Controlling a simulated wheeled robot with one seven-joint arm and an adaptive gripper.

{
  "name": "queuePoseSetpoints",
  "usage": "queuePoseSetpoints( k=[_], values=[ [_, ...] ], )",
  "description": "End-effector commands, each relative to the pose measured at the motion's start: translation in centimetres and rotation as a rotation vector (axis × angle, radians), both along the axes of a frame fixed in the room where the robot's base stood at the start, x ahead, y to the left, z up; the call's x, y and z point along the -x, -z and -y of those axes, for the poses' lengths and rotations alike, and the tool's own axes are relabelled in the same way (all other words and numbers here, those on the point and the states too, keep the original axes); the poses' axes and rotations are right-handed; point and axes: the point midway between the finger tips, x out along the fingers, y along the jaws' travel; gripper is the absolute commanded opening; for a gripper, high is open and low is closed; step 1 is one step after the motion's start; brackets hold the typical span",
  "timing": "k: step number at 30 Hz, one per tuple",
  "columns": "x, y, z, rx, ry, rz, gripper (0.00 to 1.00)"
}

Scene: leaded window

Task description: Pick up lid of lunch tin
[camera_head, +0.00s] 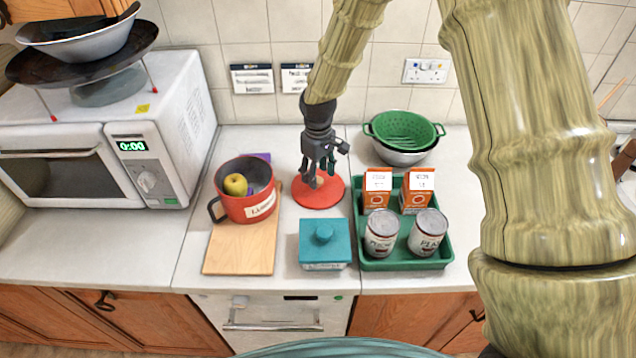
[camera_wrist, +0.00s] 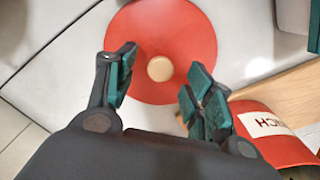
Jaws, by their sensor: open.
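The red round lid (camera_head: 332,196) with a pale wooden knob lies flat on the counter, right of the lunch tin. The lunch tin (camera_head: 232,208) is a red pot with a dark handle and a white label. It stands lidless on a wooden board, with a yellow apple (camera_head: 235,184) inside. My gripper (camera_head: 318,172) points down over the lid, open and empty. In the wrist view, the lid (camera_wrist: 160,25) is below my gripper (camera_wrist: 163,64), and its knob shows between the two fingertips. I cannot tell how far above the knob they are. The tin's label (camera_wrist: 265,122) shows at right.
A teal lidded box (camera_head: 325,250) stands in front of the lid. A green tray (camera_head: 405,264) with cans and orange cartons is to the right. A green colander (camera_head: 404,128) sits in a bowl behind it. A microwave (camera_head: 150,140) stands at left.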

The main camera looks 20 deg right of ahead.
Motion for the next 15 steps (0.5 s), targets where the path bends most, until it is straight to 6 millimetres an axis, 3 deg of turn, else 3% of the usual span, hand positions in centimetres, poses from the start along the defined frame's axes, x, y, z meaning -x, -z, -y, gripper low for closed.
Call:
queuePoseSetpoints(
  k=[6, 15],
  values=[
    [0.0, 1.5, 0.0, 0.001, -0.001, 0.000, 0.53],
    [0.0, 1.7, 0.0, 0.001, -0.001, 0.002, 0.53]
  ],
)
